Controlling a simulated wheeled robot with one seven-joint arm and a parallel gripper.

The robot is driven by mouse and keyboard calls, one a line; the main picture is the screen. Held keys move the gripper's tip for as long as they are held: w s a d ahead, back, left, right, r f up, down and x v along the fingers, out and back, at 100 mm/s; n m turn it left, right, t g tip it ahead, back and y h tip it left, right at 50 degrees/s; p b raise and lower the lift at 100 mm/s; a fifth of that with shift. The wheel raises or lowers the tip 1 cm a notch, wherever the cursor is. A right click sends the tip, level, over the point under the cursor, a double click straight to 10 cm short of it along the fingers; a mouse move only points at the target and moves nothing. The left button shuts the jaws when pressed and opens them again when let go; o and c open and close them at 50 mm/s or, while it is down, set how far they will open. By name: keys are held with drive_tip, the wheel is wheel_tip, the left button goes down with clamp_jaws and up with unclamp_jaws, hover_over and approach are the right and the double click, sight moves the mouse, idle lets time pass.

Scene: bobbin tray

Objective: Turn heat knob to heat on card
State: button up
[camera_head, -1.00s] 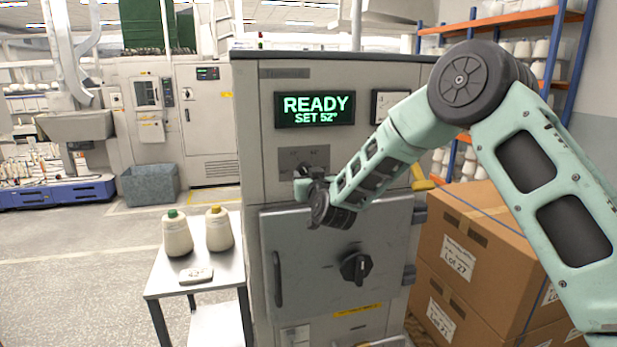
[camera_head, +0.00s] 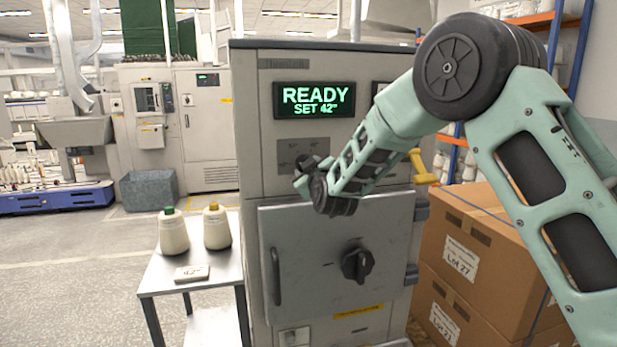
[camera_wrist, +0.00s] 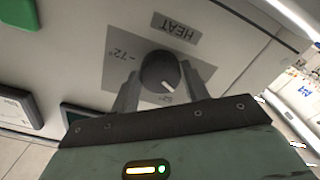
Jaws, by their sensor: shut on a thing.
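The heat knob (camera_wrist: 158,66) is a dark round knob with a pale pointer line, on a grey plate below a HEAT label (camera_wrist: 175,27) in the wrist view. My gripper (camera_wrist: 160,74) has one finger on each side of the knob and is shut on it. In the head view my gripper (camera_head: 304,174) is at the cabinet's control plate (camera_head: 318,150) and mostly hides the knob. The display (camera_head: 314,100) reads READY, SET 42°. The card (camera_head: 192,273) lies on the small table; its small print appears to read 42°.
Two cream yarn cones, one green-tipped (camera_head: 173,232) and one yellow-tipped (camera_head: 217,227), stand on the metal table (camera_head: 160,286). The cabinet door (camera_head: 310,230) below has a black knob (camera_head: 357,265) and appears shut. Stacked cartons (camera_head: 480,245) stand close on the right.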

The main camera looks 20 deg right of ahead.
drive_tip(key=n+b, duration=0.1)
drive_tip(key=n, duration=0.3)
drive_tip(key=shift+n+b, duration=0.3)
drive_tip(key=shift+n, duration=0.1)
idle(0.5)
drive_tip(key=o, duration=1)
drive_tip(key=shift+s, duration=0.1)
drive_tip(key=s+b, duration=0.4)
drive_tip(key=s, duration=1.3)
drive_tip(key=shift+s, duration=0.15)
